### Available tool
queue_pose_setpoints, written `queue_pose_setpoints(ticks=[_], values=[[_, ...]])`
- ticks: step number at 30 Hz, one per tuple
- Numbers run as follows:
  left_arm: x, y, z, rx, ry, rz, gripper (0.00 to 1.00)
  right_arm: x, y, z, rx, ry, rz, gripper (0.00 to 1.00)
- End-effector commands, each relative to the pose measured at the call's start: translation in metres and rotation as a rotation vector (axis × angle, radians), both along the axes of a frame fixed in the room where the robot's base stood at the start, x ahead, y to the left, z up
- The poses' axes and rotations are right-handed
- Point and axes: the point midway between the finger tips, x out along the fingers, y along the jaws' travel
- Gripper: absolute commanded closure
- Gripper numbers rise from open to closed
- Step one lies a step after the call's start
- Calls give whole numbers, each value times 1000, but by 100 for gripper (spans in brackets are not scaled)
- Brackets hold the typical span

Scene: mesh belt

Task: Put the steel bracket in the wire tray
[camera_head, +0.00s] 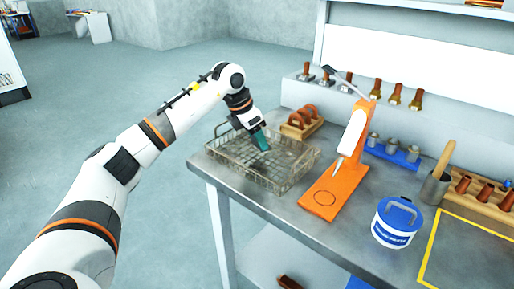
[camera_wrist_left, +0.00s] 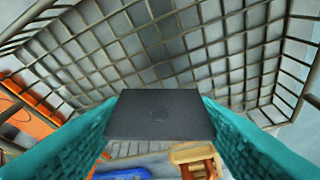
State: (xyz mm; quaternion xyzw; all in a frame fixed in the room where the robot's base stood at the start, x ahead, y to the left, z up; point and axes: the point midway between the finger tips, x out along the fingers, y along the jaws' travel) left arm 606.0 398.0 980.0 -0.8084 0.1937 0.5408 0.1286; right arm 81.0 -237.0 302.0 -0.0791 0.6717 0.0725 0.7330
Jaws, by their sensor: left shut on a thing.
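The wire tray (camera_head: 288,181) is a mesh basket at the left end of the steel table. My left gripper (camera_head: 261,140) is over the tray, its teal fingers pointing down into it. In the left wrist view, the teal fingers of the left gripper (camera_wrist_left: 160,125) are shut on the steel bracket (camera_wrist_left: 160,115), a flat dark grey plate with a faint round mark. The mesh of the wire tray (camera_wrist_left: 190,45) fills the view behind the bracket. I cannot tell whether the bracket touches the mesh. The bracket is hidden in the head view. My right gripper is not in view.
An orange stand (camera_head: 330,197) is right of the tray, and a wooden rack (camera_head: 302,124) with brown-handled pieces is behind it. A blue-lidded white tub (camera_head: 396,222) and a blue holder (camera_head: 393,151) are further right. A yellow outline marks bare table at the right.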

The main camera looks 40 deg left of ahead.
Motion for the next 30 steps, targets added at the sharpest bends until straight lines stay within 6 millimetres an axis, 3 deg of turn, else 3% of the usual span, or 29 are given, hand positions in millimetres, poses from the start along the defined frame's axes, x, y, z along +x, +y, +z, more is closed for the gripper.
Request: queue_pose_setpoints(ticks=[8, 18, 19, 22, 23, 30], values=[[-1, 0, -34, 1, 1, -1, 72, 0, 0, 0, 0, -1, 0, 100], [0, 0, -38, 1, 0, -2, 72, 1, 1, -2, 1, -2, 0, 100], [0, 0, -39, 1, 1, -2, 44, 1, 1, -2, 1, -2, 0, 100], [0, 0, -38, 1, 1, -2, 28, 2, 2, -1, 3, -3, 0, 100], [0, 0, -38, 1, 1, -2, 24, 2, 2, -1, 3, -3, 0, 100], [0, 0, -38, 1, 0, -2, 24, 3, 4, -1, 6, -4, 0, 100]])
